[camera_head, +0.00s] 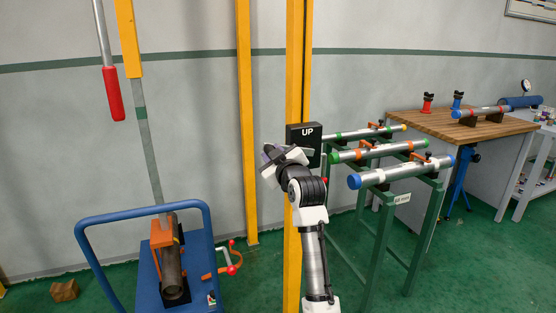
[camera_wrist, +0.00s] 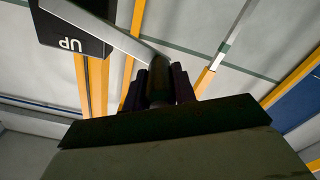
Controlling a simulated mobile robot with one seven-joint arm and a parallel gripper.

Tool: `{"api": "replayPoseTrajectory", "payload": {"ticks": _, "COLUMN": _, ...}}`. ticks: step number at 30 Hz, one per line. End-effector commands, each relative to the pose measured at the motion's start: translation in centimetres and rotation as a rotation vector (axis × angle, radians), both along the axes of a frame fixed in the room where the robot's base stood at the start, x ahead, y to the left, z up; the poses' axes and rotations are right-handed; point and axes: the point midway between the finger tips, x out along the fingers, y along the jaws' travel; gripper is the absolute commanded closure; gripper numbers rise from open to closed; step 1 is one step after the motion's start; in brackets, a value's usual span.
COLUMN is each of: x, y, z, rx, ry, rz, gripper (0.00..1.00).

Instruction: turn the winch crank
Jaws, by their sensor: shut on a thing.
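The winch is a black box (camera_head: 304,136) marked UP on a yellow post; it shows upside down in the wrist view (camera_wrist: 75,35). A flat grey crank arm (camera_wrist: 105,33) runs from the box to a dark round handle (camera_wrist: 160,84). My gripper (camera_wrist: 161,92) is shut on this crank handle, with one finger on each side. In the head view my gripper (camera_head: 273,158) is at the left of the box, where my wrist hides most of the crank.
A green rack (camera_head: 366,245) of pipes stands close right of my arm. A wooden workbench (camera_head: 440,122) is behind it. A red-handled lever (camera_head: 113,93) hangs upper left.

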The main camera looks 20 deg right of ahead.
Motion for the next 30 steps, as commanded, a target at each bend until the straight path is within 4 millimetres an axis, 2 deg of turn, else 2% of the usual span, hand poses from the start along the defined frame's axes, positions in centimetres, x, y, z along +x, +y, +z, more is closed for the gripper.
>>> {"api": "replayPoseTrajectory", "payload": {"ticks": 1, "x": 0.1, "y": 0.3, "z": -2.2, "rx": -0.041, "ry": 0.008, "rz": 0.005, "gripper": 1.0}}
{"api": "replayPoseTrajectory", "payload": {"ticks": 14, "x": 0.1, "y": 0.3, "z": -8.0, "rx": -0.45, "ry": -0.004, "rz": 0.005, "gripper": 1.0}}
{"api": "replayPoseTrajectory", "payload": {"ticks": 24, "x": 0.1, "y": -1.4, "z": -12.1, "rx": -0.765, "ry": -0.015, "rz": 0.005, "gripper": 1.0}}
{"api": "replayPoseTrajectory", "payload": {"ticks": 30, "x": 0.2, "y": -2.6, "z": -13.8, "rx": -0.921, "ry": -0.019, "rz": 0.006, "gripper": 1.0}}
